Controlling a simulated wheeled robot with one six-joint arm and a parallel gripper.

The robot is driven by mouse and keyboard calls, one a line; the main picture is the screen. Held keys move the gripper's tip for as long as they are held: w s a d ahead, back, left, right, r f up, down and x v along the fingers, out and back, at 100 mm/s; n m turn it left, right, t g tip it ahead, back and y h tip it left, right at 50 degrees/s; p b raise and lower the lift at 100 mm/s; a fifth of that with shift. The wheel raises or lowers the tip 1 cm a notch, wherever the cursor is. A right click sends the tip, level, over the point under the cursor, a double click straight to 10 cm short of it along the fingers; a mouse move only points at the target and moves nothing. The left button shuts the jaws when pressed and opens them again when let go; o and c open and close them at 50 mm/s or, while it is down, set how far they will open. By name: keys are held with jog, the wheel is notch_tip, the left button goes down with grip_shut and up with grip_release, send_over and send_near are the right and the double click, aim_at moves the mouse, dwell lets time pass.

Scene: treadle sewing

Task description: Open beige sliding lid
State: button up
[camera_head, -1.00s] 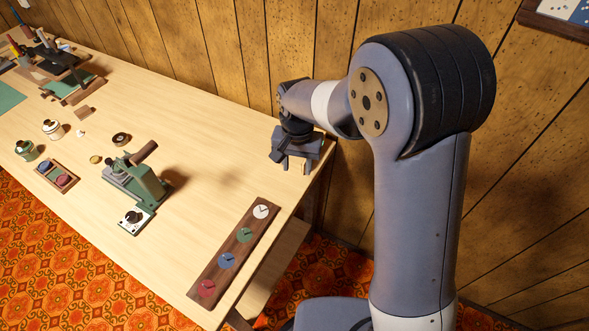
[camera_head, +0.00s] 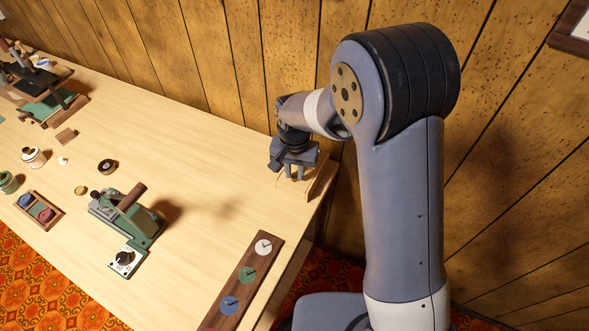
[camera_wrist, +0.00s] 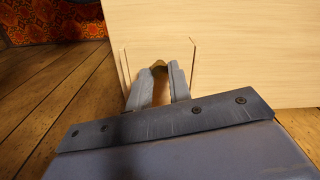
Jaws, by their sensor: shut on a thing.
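My gripper (camera_head: 293,172) is low over the right back corner of the pale wooden table (camera_head: 225,170), beside the wall. In the wrist view, my gripper (camera_wrist: 158,75) has its two grey fingers closed around a small brown knob (camera_wrist: 158,66). The knob is partly hidden by the fingers. Beige wood (camera_wrist: 183,52) with a thin outline surrounds the fingers, and it appears to be the sliding lid. In the head view, a beige wooden piece (camera_head: 319,178) shows just right of the fingers. How far the lid is open cannot be told.
A green device with a brown handle (camera_head: 125,215) stands on the table. A dark strip with coloured discs (camera_head: 240,285) lies along the front right edge. The panelled wall (camera_head: 225,65) is close behind my arm. The tabletop between the device and my gripper is clear.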

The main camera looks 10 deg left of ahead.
grip_shut()
jog(key=s+a, duration=0.1)
jog(key=s, duration=0.2)
jog(key=s+a+b, duration=0.1)
jog(key=s, duration=0.3)
jog(key=s+a, duration=0.1)
jog(key=s, duration=0.2)
jog(key=shift+s+a+b, duration=0.3)
jog(key=shift+a, duration=0.1)
jog(key=o, duration=0.7)
grip_release()
jog(key=shift+c, duration=0.2)
jog(key=shift+r, duration=0.1)
notch_tip(320, 180, up, 11)
